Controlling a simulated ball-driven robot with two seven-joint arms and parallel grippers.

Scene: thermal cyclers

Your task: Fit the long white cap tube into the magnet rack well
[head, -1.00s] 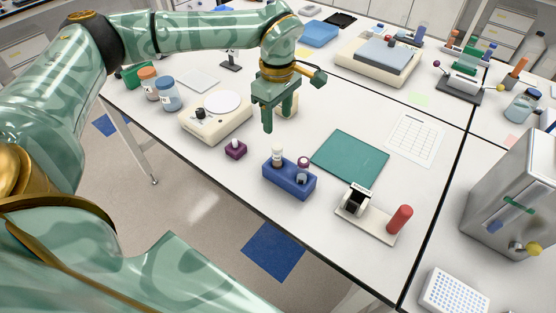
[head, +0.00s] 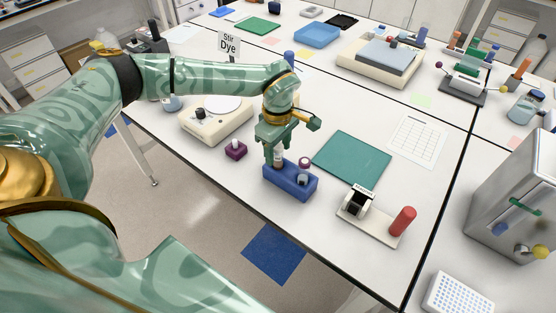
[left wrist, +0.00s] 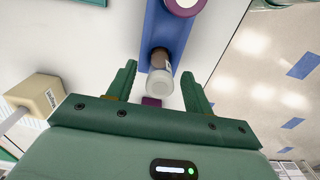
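The long white cap tube (head: 279,155) stands in the left end of the blue rack (head: 290,187). In the left wrist view its white cap (left wrist: 160,84) and brownish body show. My left gripper (head: 273,153) points down over it. In the left wrist view its fingers (left wrist: 157,84) are spread on either side of the tube, with gaps. A small black-and-white holder (head: 357,202) on a beige base with a red cylinder stands to the right; I cannot tell for sure that it is the magnet rack. My right gripper does not show.
A purple-capped tube (head: 303,163) stands in the same rack. A teal mat (head: 352,160) lies behind right. The front table edge is close.

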